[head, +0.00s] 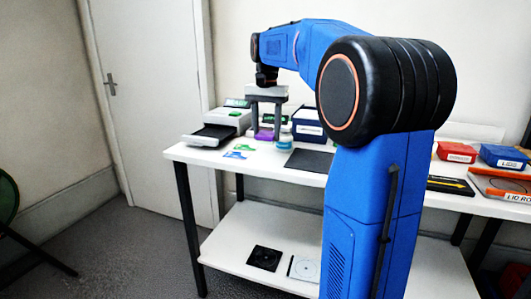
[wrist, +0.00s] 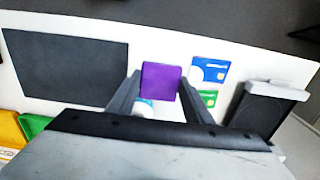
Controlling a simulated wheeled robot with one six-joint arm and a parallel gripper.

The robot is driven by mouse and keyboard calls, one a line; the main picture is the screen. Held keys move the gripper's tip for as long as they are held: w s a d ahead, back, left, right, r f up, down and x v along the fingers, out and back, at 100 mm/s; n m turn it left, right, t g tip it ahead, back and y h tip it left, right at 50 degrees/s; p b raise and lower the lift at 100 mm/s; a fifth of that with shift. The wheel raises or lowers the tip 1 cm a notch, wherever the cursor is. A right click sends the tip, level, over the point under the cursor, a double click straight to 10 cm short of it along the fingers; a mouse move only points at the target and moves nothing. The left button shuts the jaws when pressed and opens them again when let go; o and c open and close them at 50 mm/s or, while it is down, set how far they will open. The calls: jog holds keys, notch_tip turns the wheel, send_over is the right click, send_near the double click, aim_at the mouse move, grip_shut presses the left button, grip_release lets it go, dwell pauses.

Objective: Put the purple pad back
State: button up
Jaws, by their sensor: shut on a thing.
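The purple pad (wrist: 161,81) is held between the two fingers of my gripper (wrist: 162,88) in the wrist view. In the head view my gripper (head: 265,118) hangs over the left part of the white table, with the purple pad (head: 264,134) between its fingertips. The pad looks a little above the table top, but the exact gap is hard to tell. Blue and green marked patches lie on the table: the blue one (wrist: 209,69) and the green one (wrist: 208,97) are just right of the pad in the wrist view.
A grey-white machine with a dark tray (head: 208,134) stands at the table's left. A dark mat (head: 309,160), a blue bin (head: 308,128) and a small round tub (head: 284,143) are close by. Red (head: 457,152) and blue boxes (head: 503,156) stand at the right. The lower shelf (head: 235,235) holds flat items.

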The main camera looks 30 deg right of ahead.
aim_at(267, 159)
jog(key=shift+d+f, duration=0.1)
jog(key=shift+f, duration=3.05)
jog(key=o, duration=1.2)
jog(key=shift+f, duration=0.15)
notch_tip(267, 159, up, 12)
jog(key=shift+r, duration=0.2)
jog(key=s+a+f+n+t, duration=0.2)
jog(key=s+a+f+n, duration=0.3)
jog(key=s+f, duration=0.8)
jog(key=s+a+f+n+t, duration=0.2)
jog(key=s+a+f+n, duration=0.3)
jog(key=s+a+f, duration=0.5)
jog(key=s+f, duration=0.3)
jog(key=s, duration=0.4)
jog(key=shift+a+t, duration=0.4)
